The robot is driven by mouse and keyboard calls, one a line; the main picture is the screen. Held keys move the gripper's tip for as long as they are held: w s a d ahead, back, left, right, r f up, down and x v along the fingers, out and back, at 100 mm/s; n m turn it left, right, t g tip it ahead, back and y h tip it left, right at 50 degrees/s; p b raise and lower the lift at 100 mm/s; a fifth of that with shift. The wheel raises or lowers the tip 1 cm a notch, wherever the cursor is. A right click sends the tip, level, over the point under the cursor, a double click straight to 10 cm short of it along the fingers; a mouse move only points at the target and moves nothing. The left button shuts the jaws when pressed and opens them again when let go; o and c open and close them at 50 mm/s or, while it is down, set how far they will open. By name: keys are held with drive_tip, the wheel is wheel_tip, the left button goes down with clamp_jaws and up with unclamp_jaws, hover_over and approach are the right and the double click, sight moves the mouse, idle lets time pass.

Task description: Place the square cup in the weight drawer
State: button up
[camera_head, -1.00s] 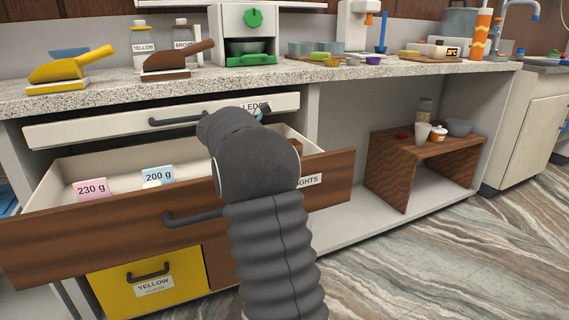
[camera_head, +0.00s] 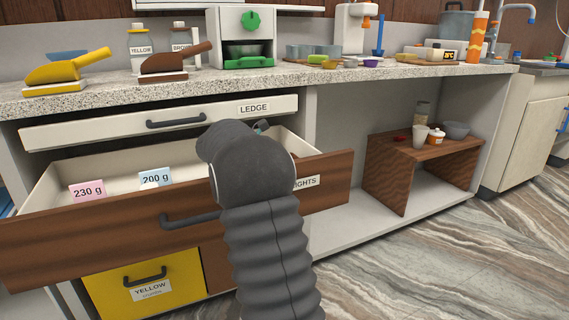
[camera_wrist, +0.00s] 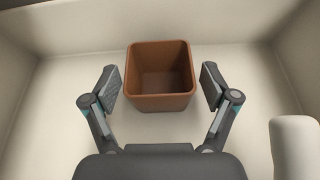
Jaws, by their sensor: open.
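The square cup (camera_wrist: 160,100) is brown and open-topped. In the wrist view it stands upright on the pale floor of the weight drawer (camera_wrist: 60,110). My gripper (camera_wrist: 160,85) is open, with one finger on each side of the cup and a visible gap on both sides. In the head view the weight drawer (camera_head: 110,235) is pulled out, with a brown wooden front and a partly covered label. My arm hides the cup and most of my gripper there.
Cards reading 230 g (camera_head: 88,191) and 200 g (camera_head: 156,177) stand in the drawer's left part. A white rounded object (camera_wrist: 294,148) is at the wrist view's right edge. The ledge drawer (camera_head: 160,122) is above, and a yellow drawer (camera_head: 150,285) below. A wooden stand (camera_head: 425,150) is at right.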

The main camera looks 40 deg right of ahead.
drive_tip(key=shift+r, duration=0.15)
drive_tip(key=shift+w+a+r, duration=0.1)
drive_tip(key=shift+a+r, duration=0.1)
drive_tip(key=shift+a, duration=0.1)
drive_tip(key=p+v, duration=0.2)
drive_tip(key=v, duration=0.9)
drive_tip(key=shift+a, duration=0.15)
drive_tip(key=shift+c, duration=0.3)
idle(0.3)
